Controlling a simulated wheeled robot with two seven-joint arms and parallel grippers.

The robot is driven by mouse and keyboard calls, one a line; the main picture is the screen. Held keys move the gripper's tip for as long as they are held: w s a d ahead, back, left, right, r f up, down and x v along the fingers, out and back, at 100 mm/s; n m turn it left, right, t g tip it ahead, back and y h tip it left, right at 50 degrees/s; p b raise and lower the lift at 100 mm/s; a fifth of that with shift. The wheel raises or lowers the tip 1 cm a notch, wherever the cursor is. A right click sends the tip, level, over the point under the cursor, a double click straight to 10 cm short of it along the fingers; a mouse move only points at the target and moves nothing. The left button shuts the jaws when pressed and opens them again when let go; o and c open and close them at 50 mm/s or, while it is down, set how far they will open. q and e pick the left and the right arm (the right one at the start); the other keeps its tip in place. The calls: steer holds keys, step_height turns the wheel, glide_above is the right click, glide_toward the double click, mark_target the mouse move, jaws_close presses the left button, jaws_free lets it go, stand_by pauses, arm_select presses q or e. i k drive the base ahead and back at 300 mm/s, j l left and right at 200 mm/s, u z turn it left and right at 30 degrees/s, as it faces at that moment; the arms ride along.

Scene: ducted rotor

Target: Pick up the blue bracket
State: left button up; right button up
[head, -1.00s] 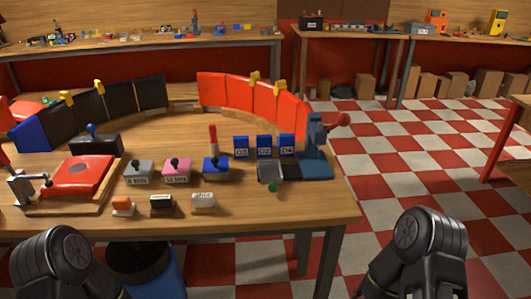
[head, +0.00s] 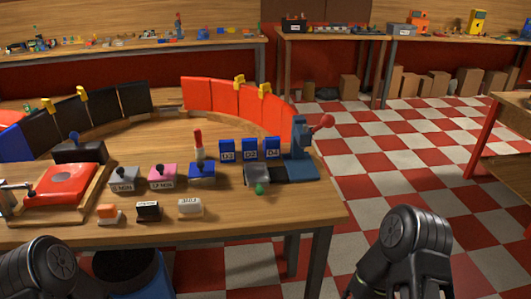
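I cannot single out a blue bracket with certainty. A blue upright tool with a red knob (head: 302,158) stands at the right end of the near table. Several blue numbered blocks (head: 250,149) stand in a row to its left. A blue panel (head: 12,140) is at the left edge. Dark parts of my two arms show at the bottom left and bottom right, apart from these things.
The near table (head: 255,222) also holds a red pad (head: 68,182), several stamps and a curved row of red panels (head: 225,96) and black panels. A dark bin (head: 130,270) stands under its front edge. Checkered floor (head: 385,165) lies open to the right.

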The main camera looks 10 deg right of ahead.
mark_target(250, 148)
steer(key=i+l+u, duration=0.15)
steer(key=l, duration=1.05)
steer(key=l+u, duration=0.1)
steer(key=l, duration=1.15)
steer(key=i, duration=0.05)
